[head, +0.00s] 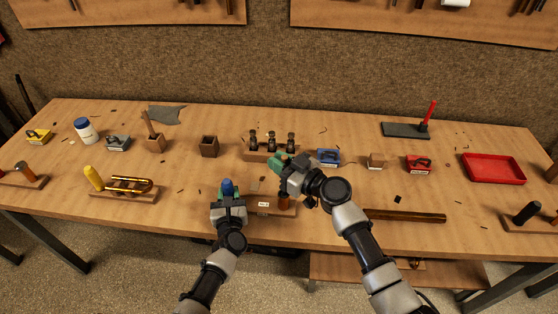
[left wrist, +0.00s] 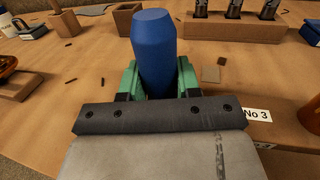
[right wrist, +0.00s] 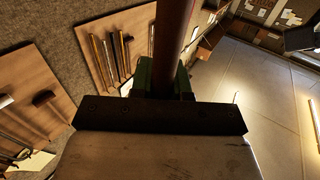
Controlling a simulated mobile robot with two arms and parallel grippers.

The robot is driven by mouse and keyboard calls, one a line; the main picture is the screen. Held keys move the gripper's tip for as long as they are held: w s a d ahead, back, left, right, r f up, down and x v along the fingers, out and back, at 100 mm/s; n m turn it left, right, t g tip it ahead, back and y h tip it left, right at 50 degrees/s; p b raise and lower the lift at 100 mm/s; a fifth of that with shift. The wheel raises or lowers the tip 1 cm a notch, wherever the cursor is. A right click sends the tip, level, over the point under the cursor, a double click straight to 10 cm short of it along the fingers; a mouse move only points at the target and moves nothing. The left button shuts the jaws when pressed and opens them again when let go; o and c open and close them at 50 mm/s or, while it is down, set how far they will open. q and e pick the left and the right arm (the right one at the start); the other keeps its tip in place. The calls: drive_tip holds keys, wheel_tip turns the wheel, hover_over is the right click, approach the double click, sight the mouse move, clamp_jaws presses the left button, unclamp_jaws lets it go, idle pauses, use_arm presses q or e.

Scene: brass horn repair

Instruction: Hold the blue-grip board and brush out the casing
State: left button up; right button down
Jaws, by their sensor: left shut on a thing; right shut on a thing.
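The wooden board (head: 262,208) with a "No 3" label lies near the table's front edge, and also shows in the left wrist view (left wrist: 290,150). Its upright blue grip (left wrist: 153,45) stands between the green fingers of my left gripper (head: 227,190), which is shut on it. A copper-brown casing (left wrist: 312,116) stands on the board right of the grip. My right gripper (head: 281,164) is above the casing, shut on a reddish-brown rod (right wrist: 172,35), seemingly the brush handle. The brush's bristle end is hidden, and I cannot tell if it is inside the casing.
Behind the board stands a block with three dark valves (head: 270,156). A blue box (head: 329,157), small wooden block (head: 376,160), red box (head: 418,164) and red tray (head: 493,168) stand rightward. A long bar (head: 405,215) lies right of the board. A yellow-grip board (head: 122,193) is at left.

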drive_tip(key=shift+r, duration=0.15)
drive_tip(key=shift+r, duration=2.4)
drive_tip(key=shift+f, duration=0.15)
drive_tip(key=shift+f, duration=2.3)
drive_tip(key=shift+r, duration=2.45)
drive_tip(key=shift+f, duration=0.2)
